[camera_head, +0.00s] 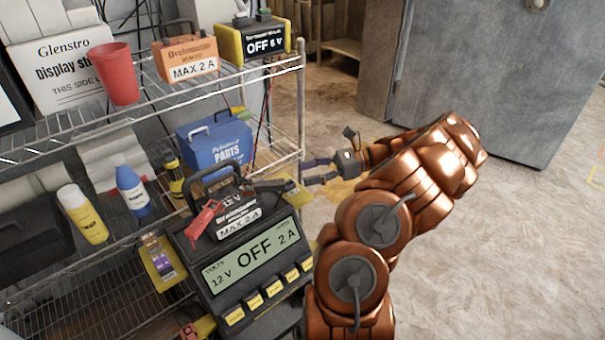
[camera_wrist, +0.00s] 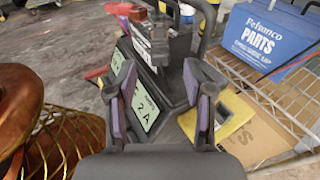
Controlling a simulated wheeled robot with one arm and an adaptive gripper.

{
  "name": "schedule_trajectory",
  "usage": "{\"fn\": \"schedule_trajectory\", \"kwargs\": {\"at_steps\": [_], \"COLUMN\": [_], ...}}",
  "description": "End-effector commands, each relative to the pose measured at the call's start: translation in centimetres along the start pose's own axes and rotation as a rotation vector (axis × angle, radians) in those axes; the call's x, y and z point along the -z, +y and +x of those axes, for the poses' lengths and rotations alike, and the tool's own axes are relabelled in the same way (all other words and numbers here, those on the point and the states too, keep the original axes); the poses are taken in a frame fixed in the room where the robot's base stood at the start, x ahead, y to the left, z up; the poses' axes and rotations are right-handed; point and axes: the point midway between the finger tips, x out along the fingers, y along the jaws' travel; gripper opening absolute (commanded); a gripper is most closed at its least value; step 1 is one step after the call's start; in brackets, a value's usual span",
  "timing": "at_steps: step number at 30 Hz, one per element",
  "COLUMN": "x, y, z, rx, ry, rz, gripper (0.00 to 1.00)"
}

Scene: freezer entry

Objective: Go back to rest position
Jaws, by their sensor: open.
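My gripper (camera_head: 318,172) is at the end of my copper-coloured arm, beside the right end of the wire shelf in the head view. In the wrist view my gripper (camera_wrist: 160,105) is open, with its two fingers apart and nothing held between them. Beyond the fingers is a black battery charger (camera_head: 253,262) with a display reading OFF, 12 V and 2 A; its display also shows in the wrist view (camera_wrist: 146,105). A red clamp (camera_head: 203,218) and a black clamp (camera_head: 272,187) rest on top of the charger.
The wire shelf (camera_head: 303,110) holds a blue parts box (camera_head: 215,146), a red cup (camera_head: 113,74), a blue bottle (camera_head: 133,192), a yellow bottle (camera_head: 83,214) and more chargers. A grey door (camera_head: 490,85) stands behind my arm. The floor (camera_head: 500,250) to the right is clear.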

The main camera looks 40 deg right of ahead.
Motion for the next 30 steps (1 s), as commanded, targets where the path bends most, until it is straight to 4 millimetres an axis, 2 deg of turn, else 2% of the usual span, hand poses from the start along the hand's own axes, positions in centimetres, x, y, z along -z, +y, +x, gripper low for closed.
{"fn": "schedule_trajectory", "kwargs": {"at_steps": [17, 20, 23, 26, 30], "x": [0.0, -0.3, -1.4, -3.2, -5.7], "y": [0.0, 0.1, 0.7, 1.9, 4.8], "z": [0.0, 0.5, 2.4, 5.7, 10.9], "rx": [-0.001, -0.013, -0.063, -0.155, -0.312], "ry": [-0.001, 0.003, 0.018, 0.054, 0.118], "rz": [0.0, -0.009, -0.049, -0.122, -0.256], "gripper": [0.52, 0.52, 0.52, 0.52, 0.52]}}
